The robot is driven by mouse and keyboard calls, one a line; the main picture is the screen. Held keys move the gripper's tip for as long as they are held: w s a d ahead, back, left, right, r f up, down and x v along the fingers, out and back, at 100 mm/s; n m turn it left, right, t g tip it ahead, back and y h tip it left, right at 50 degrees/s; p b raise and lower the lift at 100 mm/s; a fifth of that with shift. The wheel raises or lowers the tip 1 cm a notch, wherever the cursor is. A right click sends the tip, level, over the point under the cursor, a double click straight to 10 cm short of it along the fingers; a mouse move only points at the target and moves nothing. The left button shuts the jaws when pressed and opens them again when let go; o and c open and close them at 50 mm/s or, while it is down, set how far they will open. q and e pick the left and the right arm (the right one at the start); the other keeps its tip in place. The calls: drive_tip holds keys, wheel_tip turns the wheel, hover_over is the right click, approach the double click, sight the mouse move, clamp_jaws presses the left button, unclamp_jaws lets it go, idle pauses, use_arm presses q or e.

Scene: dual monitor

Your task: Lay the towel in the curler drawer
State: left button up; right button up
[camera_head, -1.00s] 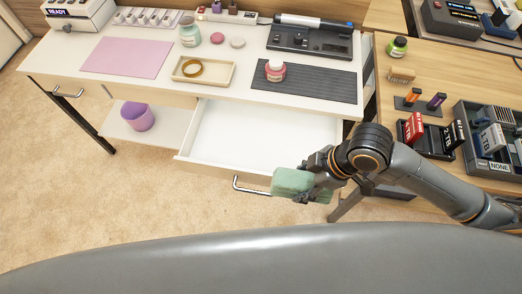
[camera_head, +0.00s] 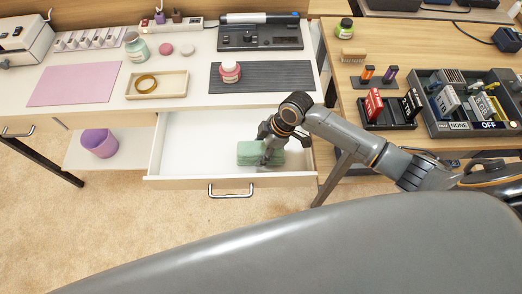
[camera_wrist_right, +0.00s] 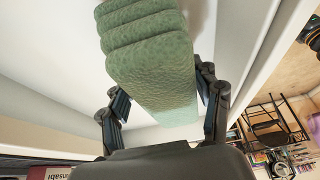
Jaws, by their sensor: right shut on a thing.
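The green folded towel (camera_head: 246,153) is at the right part of the open white drawer (camera_head: 190,150), inside its outline in the head view. My right gripper (camera_head: 270,150) is shut on the towel from its right side. In the right wrist view the towel (camera_wrist_right: 150,60) sits between the two fingers of the right gripper (camera_wrist_right: 165,105), with the white drawer interior behind it. Whether the towel touches the drawer floor is hard to tell. My left gripper is not in view.
The desk above the drawer holds a pink mat (camera_head: 75,84), a tray with a gold ring (camera_head: 157,84), and a dark ribbed mat (camera_head: 270,75) with a pink jar (camera_head: 230,71). A wooden table (camera_head: 350,85) stands to the right. The drawer's left part is empty.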

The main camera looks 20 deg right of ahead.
drive_tip(key=shift+f, duration=0.7)
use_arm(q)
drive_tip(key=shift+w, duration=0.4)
use_arm(e)
drive_tip(key=o, duration=1.2)
drive_tip(key=shift+f, duration=0.15)
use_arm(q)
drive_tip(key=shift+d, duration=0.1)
use_arm(e)
drive_tip(key=shift+r, duration=0.25)
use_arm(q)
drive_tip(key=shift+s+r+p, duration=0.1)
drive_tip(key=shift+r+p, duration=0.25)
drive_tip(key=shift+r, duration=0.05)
use_arm(e)
drive_tip(key=v, duration=1.2)
drive_tip(key=shift+d, duration=0.1)
drive_tip(key=shift+s+f, duration=0.1)
drive_tip(key=shift+f, duration=0.05)
